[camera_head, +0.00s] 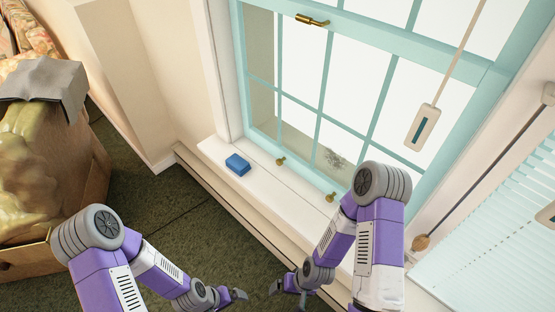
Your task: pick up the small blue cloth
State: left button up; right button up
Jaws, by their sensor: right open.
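The small blue cloth (237,164) looks like a compact folded block. It lies on the left part of the white windowsill (262,188), close to the window frame. My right gripper (287,292) is at the bottom middle of the view, open, well below and apart from the cloth. My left gripper (238,295) is just left of it at the bottom, also apart from the cloth. Its fingers are too small and edge-on to tell how they stand.
A teal-framed window (325,90) with brass latches rises behind the sill. A hanging cord with a pale pull (422,128) and a blind (505,215) are at the right. A cardboard box (85,190) with stuffed contents stands at the left. Dark green carpet is open between.

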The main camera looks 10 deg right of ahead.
aim_at(238, 165)
jog(key=u, duration=1.6)
jog(key=i, duration=1.25)
jog(key=z, duration=3.3)
